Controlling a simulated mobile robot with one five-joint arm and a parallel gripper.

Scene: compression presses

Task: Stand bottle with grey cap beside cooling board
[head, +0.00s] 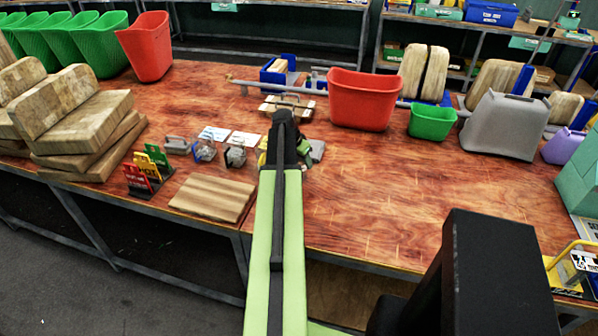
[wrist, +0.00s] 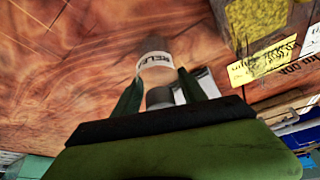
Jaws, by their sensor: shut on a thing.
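A grey cap-like end (wrist: 159,97) shows between the fingers, and the bottle points away from my palm over the red-brown wood. I cannot tell whether its far end touches the table. In the head view my arm hides the fingertips and most of what they hold. A flat striped wooden board (head: 213,197), which may be the cooling board, lies near the table's front edge, left of my arm.
Clear jars (head: 236,155) and a red, yellow and green card stand (head: 146,168) are near the board. Stacked wooden blocks (head: 80,120) stand at left. A red bin (head: 361,100), green bin (head: 432,122) and grey bin (head: 503,125) stand at right.

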